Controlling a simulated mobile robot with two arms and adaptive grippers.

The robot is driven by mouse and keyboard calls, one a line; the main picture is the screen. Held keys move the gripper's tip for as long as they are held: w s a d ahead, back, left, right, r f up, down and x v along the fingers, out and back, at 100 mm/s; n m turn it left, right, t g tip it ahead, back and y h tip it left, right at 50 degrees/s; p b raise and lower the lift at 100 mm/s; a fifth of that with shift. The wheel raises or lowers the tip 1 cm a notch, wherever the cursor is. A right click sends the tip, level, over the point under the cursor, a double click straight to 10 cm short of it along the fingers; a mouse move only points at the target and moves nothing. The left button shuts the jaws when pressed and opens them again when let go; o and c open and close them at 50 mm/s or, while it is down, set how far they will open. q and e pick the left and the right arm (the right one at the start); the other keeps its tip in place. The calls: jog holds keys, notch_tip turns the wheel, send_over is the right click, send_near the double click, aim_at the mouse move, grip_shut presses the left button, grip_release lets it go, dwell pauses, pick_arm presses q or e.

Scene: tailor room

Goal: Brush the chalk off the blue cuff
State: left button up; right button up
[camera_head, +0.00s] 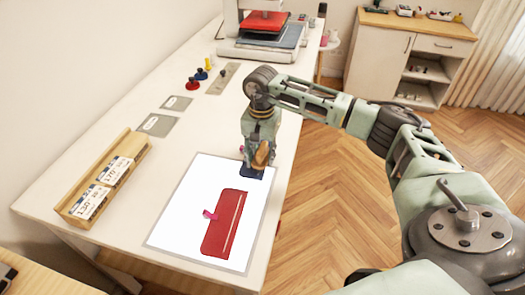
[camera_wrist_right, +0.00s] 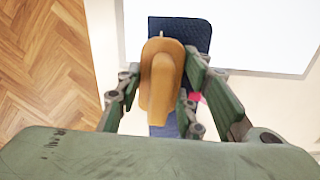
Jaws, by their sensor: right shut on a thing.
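The dark blue cuff (camera_head: 252,174) lies at the far right end of a white mat (camera_head: 180,218), partly hidden by my right gripper. In the right wrist view the cuff (camera_wrist_right: 190,30) shows a quilted face; I can make out no chalk on the part that shows. My right gripper (camera_head: 260,158) is shut on a tan wooden brush (camera_wrist_right: 162,75) held over the cuff. Its bristles are hidden, so I cannot tell whether they touch the cloth. A red cuff (camera_head: 224,232) with a pale line along it lies nearer on the mat. My left gripper is not in view.
A pink clip (camera_head: 210,214) sits at the red cuff's left edge. A wooden box with labelled cards (camera_head: 105,180) stands at the left. Grey plates (camera_head: 158,125) and small coloured pieces (camera_head: 193,84) lie farther back, before a press (camera_head: 262,45).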

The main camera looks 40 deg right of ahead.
aim_at(259, 156)
jog(key=shift+s+a, duration=0.1)
jog(key=shift+s+a, duration=0.45)
jog(key=shift+a, duration=0.05)
dwell(0.3)
jog(key=shift+s+a, duration=0.5)
jog(key=shift+a, duration=0.05)
jog(key=shift+r+p, duration=2.05)
jog(key=shift+r, duration=1.5)
